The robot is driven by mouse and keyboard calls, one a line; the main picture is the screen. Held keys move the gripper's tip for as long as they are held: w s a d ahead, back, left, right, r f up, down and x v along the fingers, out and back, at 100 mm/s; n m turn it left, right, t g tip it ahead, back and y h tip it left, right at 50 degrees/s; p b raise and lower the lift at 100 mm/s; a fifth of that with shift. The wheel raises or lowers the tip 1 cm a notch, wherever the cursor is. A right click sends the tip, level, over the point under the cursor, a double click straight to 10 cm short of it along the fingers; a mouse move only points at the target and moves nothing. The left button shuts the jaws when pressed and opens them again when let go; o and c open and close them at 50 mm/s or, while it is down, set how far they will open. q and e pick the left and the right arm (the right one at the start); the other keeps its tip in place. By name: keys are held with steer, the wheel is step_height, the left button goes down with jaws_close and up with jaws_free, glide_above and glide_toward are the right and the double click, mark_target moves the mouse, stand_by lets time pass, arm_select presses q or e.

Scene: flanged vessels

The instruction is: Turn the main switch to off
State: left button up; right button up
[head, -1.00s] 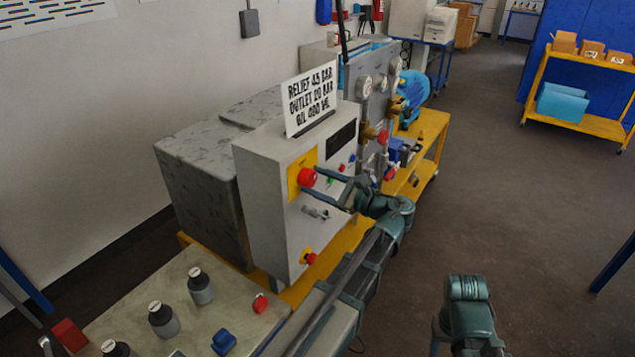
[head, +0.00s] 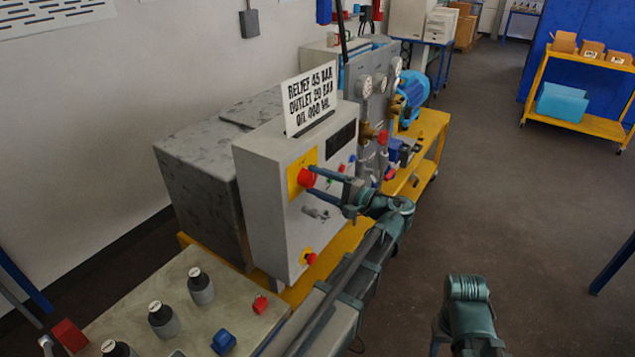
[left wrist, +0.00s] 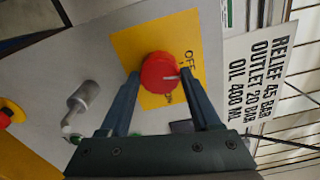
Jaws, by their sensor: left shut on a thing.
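The main switch is a red round knob (head: 306,177) on a yellow plate (head: 294,184) on the front of a grey control box (head: 270,212). In the left wrist view the knob (left wrist: 158,74) has a pale mark on its right side, near the words OFF and ON; which it points to is hard to tell. My left gripper (head: 312,184) is shut on the knob, one finger on each side, as the left wrist view (left wrist: 160,86) also shows. Part of my right arm shows at the bottom of the head view, but its gripper is out of view.
A silver key-like handle (head: 316,212) and a red button on yellow (head: 309,258) sit below the switch. A sign (head: 311,97) stands on the box. Gauges and a blue motor (head: 411,92) are behind. A bench (head: 130,300) with bottles stands in front.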

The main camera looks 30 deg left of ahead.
arm_select(q)
steer(key=shift+n, duration=1)
steer(key=o, duration=1.4)
steer(key=d, duration=0.9)
steer(key=s+d, duration=0.1)
steer(key=d, duration=0.4)
steer(key=shift+a, duration=0.1)
